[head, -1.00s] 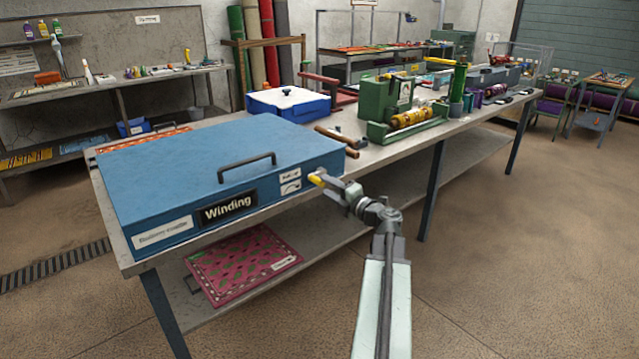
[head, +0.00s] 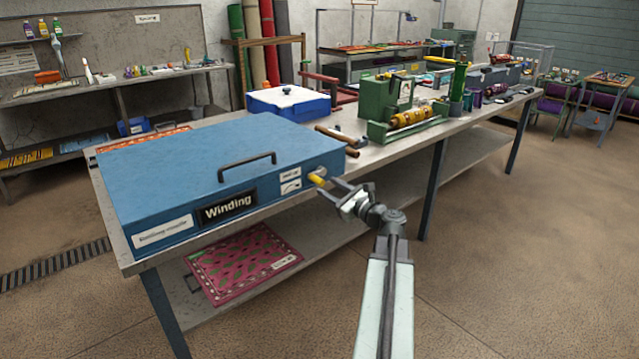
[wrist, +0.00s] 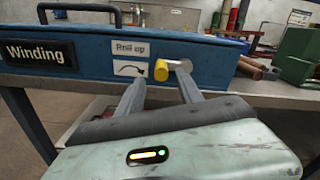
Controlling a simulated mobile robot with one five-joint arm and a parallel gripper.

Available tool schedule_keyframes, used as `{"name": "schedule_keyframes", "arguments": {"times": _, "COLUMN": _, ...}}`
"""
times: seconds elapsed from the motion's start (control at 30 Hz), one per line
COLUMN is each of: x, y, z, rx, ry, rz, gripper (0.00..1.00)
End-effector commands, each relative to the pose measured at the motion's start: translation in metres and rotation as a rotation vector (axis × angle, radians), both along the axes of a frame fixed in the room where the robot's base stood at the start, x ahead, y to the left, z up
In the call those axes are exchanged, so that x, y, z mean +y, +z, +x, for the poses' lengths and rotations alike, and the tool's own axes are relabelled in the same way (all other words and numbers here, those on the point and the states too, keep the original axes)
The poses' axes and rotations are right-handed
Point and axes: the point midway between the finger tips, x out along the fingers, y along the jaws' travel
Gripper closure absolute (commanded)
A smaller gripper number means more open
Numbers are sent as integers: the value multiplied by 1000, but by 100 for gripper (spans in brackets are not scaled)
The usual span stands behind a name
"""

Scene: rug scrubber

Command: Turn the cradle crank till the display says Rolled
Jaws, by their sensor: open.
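The blue cradle box (head: 215,165) sits on the near end of the bench. Its black display (head: 229,206) reads "Winding", as it also does in the wrist view (wrist: 36,53). The crank's yellow knob (head: 317,181) sticks out from the right end of the front face, beside a "Roll up" label with a curved arrow (wrist: 130,69). In the wrist view, the knob (wrist: 161,70) shows between the fingertips, with the pale crank arm (wrist: 181,65) at its right. My gripper (head: 325,187) is open, its fingers pointing at the box. Whether either finger touches the knob is unclear.
A carry handle (head: 247,170) stands on the box lid. Behind the box are a blue-and-white bin (head: 291,103), a brown rod (head: 340,138) and a green machine (head: 400,115). A pink patterned rug (head: 245,262) lies on the lower shelf. The floor in front is clear.

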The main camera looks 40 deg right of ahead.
Motion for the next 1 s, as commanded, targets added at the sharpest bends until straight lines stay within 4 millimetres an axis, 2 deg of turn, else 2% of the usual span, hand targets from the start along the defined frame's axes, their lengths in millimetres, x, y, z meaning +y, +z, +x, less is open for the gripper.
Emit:
{"name": "schedule_keyframes", "arguments": {"times": 0.5, "x": 4, "y": 0, "z": -8, "rx": 106, "ry": 2, "rz": -1742, "gripper": 57}}
{"name": "schedule_keyframes", "arguments": {"times": 0.6, "x": 4, "y": -1, "z": -10, "rx": 123, "ry": 1, "rz": -1997, "gripper": 57}}
{"name": "schedule_keyframes", "arguments": {"times": 0.77, "x": 4, "y": -1, "z": -14, "rx": 138, "ry": 0, "rz": -2204, "gripper": 57}}
{"name": "schedule_keyframes", "arguments": {"times": 0.87, "x": 0, "y": -1, "z": -20, "rx": 150, "ry": -6, "rz": -2205, "gripper": 57}}
{"name": "schedule_keyframes", "arguments": {"times": 1.0, "x": -1, "y": -1, "z": -9, "rx": 146, "ry": -4, "rz": -2203, "gripper": 57}}
